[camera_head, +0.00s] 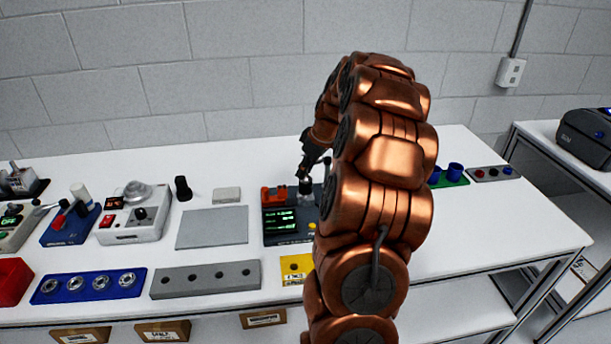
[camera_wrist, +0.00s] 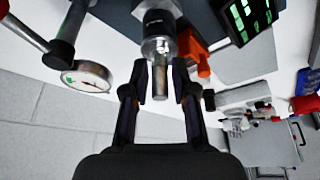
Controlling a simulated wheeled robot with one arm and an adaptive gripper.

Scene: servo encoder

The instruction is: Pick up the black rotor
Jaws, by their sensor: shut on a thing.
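My gripper (camera_wrist: 161,82) is shut on a slim silver shaft (camera_wrist: 160,99) between its two fingers in the wrist view. The shaft joins a wider silver collar and a black body (camera_wrist: 158,22), which I take to be the black rotor. In the head view my gripper (camera_head: 306,172) points down over the dark device with green readouts (camera_head: 280,220), and a small grey and dark cylinder (camera_head: 305,187) shows just below it. I cannot tell whether the rotor touches the device. My copper arm hides part of the device's right side.
An orange block (camera_head: 274,195) is on the device beside the rotor. A round gauge (camera_wrist: 87,77) is close by in the wrist view. A separate black cylinder (camera_head: 182,188) stands left, near a grey mat (camera_head: 212,228). Below are a grey strip (camera_head: 205,279) and a yellow plate (camera_head: 296,268).

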